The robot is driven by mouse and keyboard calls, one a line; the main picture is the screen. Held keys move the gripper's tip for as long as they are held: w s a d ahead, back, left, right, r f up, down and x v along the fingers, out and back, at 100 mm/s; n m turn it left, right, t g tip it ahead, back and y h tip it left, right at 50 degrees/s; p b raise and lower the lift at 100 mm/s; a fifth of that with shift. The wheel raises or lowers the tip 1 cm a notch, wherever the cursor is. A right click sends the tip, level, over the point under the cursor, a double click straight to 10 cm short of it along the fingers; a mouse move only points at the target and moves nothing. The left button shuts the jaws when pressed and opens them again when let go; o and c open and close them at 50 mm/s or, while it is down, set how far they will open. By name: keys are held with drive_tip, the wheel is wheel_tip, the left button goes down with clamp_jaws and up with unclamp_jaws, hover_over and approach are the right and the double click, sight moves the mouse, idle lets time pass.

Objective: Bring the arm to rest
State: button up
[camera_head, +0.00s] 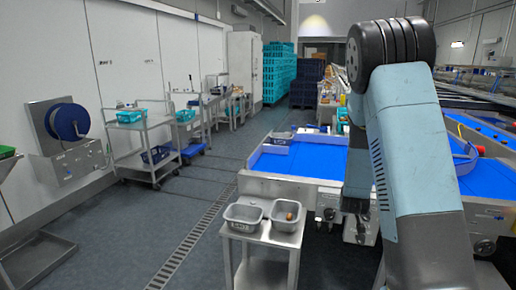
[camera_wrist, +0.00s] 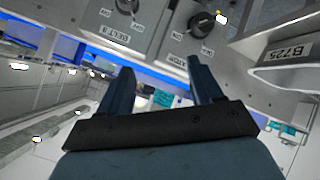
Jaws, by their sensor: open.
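My gripper (camera_wrist: 160,64) shows in the wrist view with its two dark fingers spread apart and nothing between them. Beyond the fingers is a grey metal panel (camera_wrist: 160,25) with dark knobs and small labels, seen tilted. In the head view my pale blue arm stands raised across the right side. My gripper cannot be made out there; the arm hides part of the scene.
A blue-topped sorting table (camera_head: 260,187) lies behind. Steel carts (camera_head: 130,160) line the left wall. The floor (camera_head: 130,225) between is clear.

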drive_tip(key=s+a+r+m+g+y, duration=0.15)
drive_tip(key=s+a+r, duration=0.25)
drive_tip(key=s+r, duration=0.4)
drive_tip(key=s+a+r+y, duration=0.2)
drive_tip(key=s+a+r, duration=0.3)
drive_tip(key=r, duration=0.5)
drive_tip(key=s+a+r+g, duration=0.1)
drive_tip(key=s+r, duration=0.3)
drive_tip(key=s, duration=0.8)
drive_tip(key=s+a+r+m+g, duration=0.1)
drive_tip(key=s+r, duration=0.4)
drive_tip(key=s, duration=0.8)
drive_tip(key=shift+g, duration=0.45)
drive_tip(key=shift+m+y, duration=0.25)
